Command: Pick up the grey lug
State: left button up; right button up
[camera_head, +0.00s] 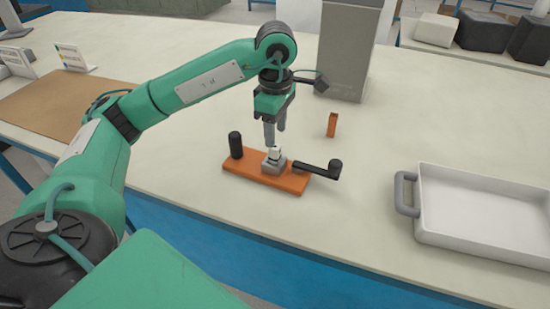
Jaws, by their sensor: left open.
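A small grey lug (273,165) with a lighter top sits on an orange base plate (245,172) on the table. My left gripper (274,140) points down just above the lug, its jaws open and its fingertips close to the light top. I cannot tell whether a fingertip touches it. The jaws hold nothing that I can see. My right gripper is out of view.
A black post (236,145) stands at the plate's left end, and a black lever (318,170) reaches out at its right. A small orange block (331,124) stands behind. A white tray (480,241) is at right, a grey box (346,50) at back. The table front is clear.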

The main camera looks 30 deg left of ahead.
aim_at(275, 148)
pick_arm(q)
jog(key=f, duration=0.5)
jog(key=shift+s+d+f, duration=0.1)
jog(key=shift+s+f, duration=0.05)
jog(key=shift+s, duration=0.2)
grip_shut()
